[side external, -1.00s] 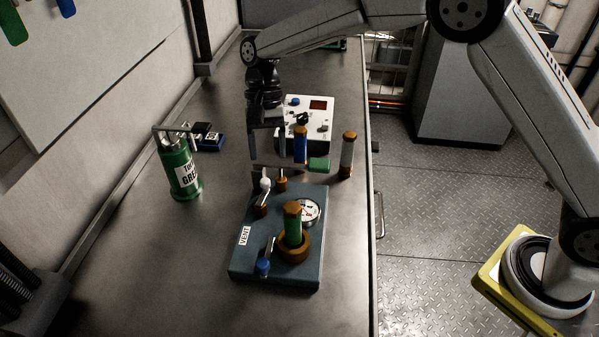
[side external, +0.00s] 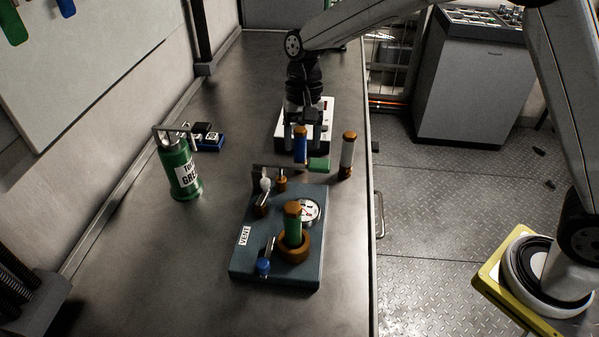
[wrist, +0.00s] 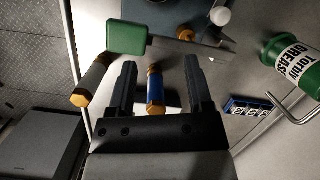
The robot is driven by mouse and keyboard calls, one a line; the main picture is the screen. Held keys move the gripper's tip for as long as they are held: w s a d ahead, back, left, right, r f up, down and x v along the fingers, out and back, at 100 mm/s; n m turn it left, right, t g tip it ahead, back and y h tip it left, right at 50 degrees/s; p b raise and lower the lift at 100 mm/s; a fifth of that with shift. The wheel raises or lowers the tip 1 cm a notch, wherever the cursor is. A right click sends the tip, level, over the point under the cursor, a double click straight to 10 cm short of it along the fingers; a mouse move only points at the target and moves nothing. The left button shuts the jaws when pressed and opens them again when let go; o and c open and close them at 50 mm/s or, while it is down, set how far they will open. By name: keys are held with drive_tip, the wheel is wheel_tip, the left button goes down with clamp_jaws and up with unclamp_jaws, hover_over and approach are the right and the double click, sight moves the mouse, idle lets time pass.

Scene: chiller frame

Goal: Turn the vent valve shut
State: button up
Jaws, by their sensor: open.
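The dark valve panel (side external: 240,265) lies on the bench with a white VENT label (side external: 244,235). A small lever with a blue knob (side external: 263,265) is near that label, and a lever with a white ball (side external: 265,185) is further back. A long flat bar with a green grip (side external: 319,165) crosses the panel's back edge; the grip also shows in the wrist view (wrist: 128,37). My gripper (wrist: 158,68) is open and empty, behind the green grip. Its fingers appear on either side of a blue cylinder (wrist: 155,90) with orange ends; I see no contact.
A grey cylinder (side external: 348,155) stands right of the blue one, near the bench edge. A white instrument box (side external: 323,108) is behind my gripper. A green grease can (side external: 181,172) and a blue tray (side external: 210,142) are at left. The panel holds a green cylinder (side external: 293,228) and a gauge (side external: 309,212).

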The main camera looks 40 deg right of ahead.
drive_tip(key=s+d+f+n+t+h, duration=0.1)
drive_tip(key=s+d+n+t, duration=0.1)
drive_tip(key=s+d, duration=0.4)
drive_tip(key=s+d+f+n+t, duration=0.2)
drive_tip(key=s+d, duration=0.4)
drive_tip(key=s, duration=0.5)
drive_tip(key=shift+d+f+n+h, duration=0.25)
drive_tip(key=shift+n+h, duration=0.15)
drive_tip(key=shift+n, duration=0.1)
drive_tip(key=shift+o, duration=0.2)
